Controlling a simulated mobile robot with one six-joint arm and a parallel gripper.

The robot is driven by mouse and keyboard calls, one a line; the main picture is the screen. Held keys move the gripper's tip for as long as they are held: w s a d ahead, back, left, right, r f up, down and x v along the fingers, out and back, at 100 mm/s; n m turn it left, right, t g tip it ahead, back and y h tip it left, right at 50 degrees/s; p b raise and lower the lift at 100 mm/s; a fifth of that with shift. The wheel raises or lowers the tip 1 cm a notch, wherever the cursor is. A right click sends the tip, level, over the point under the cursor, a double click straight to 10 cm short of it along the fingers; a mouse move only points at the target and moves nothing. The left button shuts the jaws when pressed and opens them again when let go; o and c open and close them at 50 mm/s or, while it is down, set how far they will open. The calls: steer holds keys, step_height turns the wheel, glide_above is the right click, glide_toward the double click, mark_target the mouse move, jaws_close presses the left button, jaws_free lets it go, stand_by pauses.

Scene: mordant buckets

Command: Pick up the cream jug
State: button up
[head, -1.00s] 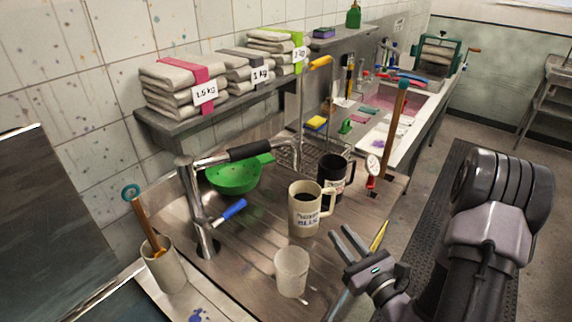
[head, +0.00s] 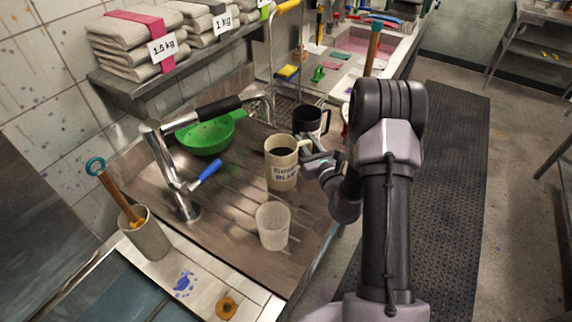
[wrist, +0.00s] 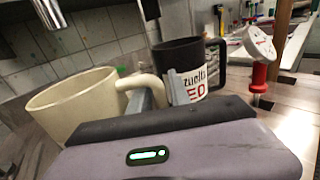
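The cream jug (head: 282,168) stands upright on the wooden draining board (head: 230,225), with dark liquid inside and blue lettering on its front. Its handle points right, towards my gripper (head: 314,163). In the wrist view the cream jug (wrist: 75,108) fills the left, and its handle reaches to my gripper's fingers (wrist: 167,92). The fingers look apart, at the handle; I cannot tell whether they touch it.
A frosted cup (head: 272,228) stands in front of the cream jug. A green bowl (head: 206,136) and a metal tap (head: 172,165) are to the left. A red-based dial gauge (wrist: 260,75) stands right of the black jug. A beige pot (head: 146,236) holds a brush at front left.

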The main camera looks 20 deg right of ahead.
steer(key=shift+w, duration=0.25)
jaws_close()
stand_by(1.3)
